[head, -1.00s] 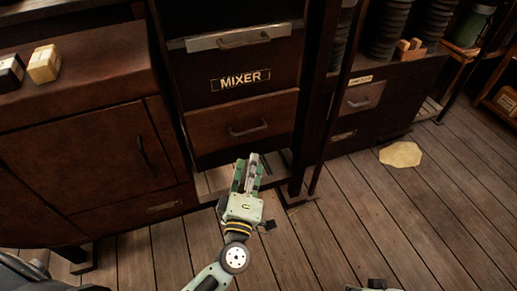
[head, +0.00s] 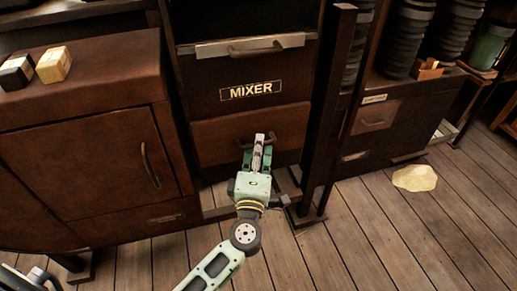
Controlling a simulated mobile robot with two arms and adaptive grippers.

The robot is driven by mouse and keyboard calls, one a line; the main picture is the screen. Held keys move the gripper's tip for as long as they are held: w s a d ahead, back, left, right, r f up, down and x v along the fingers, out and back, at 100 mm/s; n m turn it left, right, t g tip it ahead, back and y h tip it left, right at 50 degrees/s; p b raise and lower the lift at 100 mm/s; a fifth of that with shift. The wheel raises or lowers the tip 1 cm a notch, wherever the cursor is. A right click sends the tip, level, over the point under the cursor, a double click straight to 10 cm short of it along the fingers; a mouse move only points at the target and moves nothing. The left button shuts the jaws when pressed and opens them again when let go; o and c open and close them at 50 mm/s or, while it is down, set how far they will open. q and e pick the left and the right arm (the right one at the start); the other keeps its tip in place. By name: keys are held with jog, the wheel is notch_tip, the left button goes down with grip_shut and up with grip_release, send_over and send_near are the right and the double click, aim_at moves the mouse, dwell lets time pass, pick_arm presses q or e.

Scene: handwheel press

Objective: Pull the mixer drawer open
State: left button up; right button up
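A dark cabinet carries the label MIXER (head: 251,90) on its front panel. Below the label is a brown drawer (head: 219,136), which looks shut, its front in line with the cabinet. The drawer's handle (head: 240,144) is mostly hidden behind my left gripper. My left gripper (head: 258,140) is in front of the drawer, its fingertips overlapping the handle in the head view. The fingers look close together, but I cannot tell whether they grip the handle.
Above the label is a grey plate (head: 215,49) with a bar handle. A brown cupboard (head: 85,165) stands at the left, with two small blocks (head: 53,66) on top. A dark post (head: 325,120) stands right of the drawer.

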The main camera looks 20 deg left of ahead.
pick_arm(q)
grip_shut()
dwell(0.6)
